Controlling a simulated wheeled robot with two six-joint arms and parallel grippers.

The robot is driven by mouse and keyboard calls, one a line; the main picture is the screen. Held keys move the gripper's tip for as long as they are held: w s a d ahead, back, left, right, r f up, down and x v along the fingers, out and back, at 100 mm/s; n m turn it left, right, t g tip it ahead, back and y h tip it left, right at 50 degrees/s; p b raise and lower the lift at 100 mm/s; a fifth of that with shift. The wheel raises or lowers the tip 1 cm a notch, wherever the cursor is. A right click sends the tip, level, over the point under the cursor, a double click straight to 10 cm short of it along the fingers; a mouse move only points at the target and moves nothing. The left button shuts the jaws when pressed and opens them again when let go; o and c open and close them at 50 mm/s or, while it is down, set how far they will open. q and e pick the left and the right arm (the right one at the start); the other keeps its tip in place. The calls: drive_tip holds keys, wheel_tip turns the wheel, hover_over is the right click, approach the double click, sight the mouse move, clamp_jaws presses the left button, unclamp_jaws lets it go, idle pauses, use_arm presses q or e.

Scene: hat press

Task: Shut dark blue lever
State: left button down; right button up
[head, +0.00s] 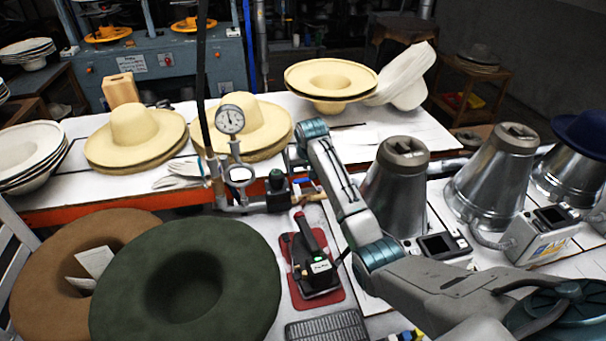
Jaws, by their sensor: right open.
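A round pressure gauge (229,121) stands on thin upright pipework (236,150) at the front edge of the far table. My left gripper is not in view.
Green (245,250) and brown (45,275) hats lie at lower left, straw hats (112,150) behind. Metal cones (398,190) stand to the right.

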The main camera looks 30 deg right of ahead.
sight(302, 179)
drive_tip(key=x, duration=0.4)
drive_tip(key=shift+w+f+p, duration=0.15)
drive_tip(key=shift+w+p, duration=0.05)
drive_tip(key=shift+p, duration=0.15)
drive_tip(key=shift+w+f, duration=0.15)
drive_tip(key=shift+f, duration=0.45)
drive_tip(key=shift+c, duration=0.3)
